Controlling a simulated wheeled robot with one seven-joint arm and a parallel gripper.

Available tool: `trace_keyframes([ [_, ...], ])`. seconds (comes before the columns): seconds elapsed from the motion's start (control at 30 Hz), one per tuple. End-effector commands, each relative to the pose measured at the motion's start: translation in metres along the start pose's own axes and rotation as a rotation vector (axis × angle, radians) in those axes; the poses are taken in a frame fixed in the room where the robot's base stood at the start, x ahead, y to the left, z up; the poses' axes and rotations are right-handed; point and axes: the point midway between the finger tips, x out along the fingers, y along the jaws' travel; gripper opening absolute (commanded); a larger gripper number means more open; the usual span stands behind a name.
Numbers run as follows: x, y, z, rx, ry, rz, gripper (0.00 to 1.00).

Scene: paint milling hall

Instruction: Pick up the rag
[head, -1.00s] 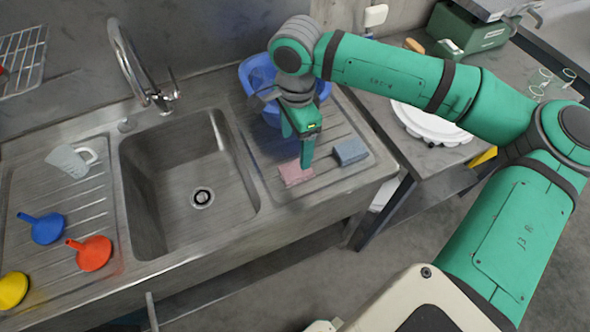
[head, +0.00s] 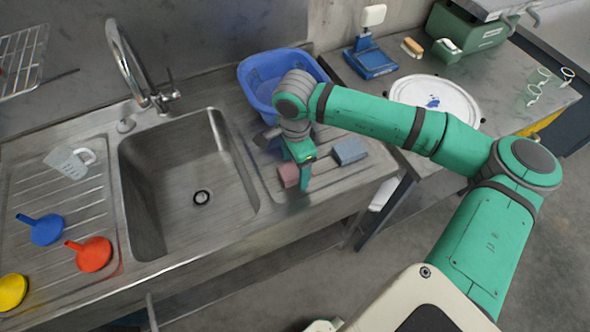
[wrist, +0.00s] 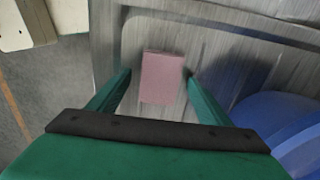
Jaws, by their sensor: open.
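A pink rectangular piece, which I take for the rag (head: 287,174), lies on the ribbed drainboard right of the sink in the head view. In the wrist view the rag (wrist: 162,77) shows between my two fingertips, with a gap on each side. My gripper (head: 303,180) points down over it and is open, with nothing held. One green finger hides part of the rag in the head view. I cannot tell how high the fingertips are above the drainboard.
A blue-grey block (head: 350,151) lies just right of my gripper. A blue basin (head: 250,92) stands behind it, close to my wrist. The empty sink (head: 170,170) is to the left. Funnels and a clear jug (head: 68,163) are on the left drainboard.

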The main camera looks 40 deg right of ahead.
Motion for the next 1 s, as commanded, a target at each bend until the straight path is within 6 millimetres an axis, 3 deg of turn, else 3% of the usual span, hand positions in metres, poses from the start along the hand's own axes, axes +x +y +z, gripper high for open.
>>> trace_keyframes([
  [0.2, 0.001, 0.000, 0.000, 0.000, 0.000, 0.000, 0.72],
  [0.4, 0.001, 0.000, 0.000, 0.000, 0.000, 0.000, 0.28],
  [0.77, -0.002, 0.000, 0.000, 0.000, 0.000, 0.000, 0.28],
  [1.0, -0.025, -0.001, 0.000, 0.000, 0.002, -0.002, 0.28],
])
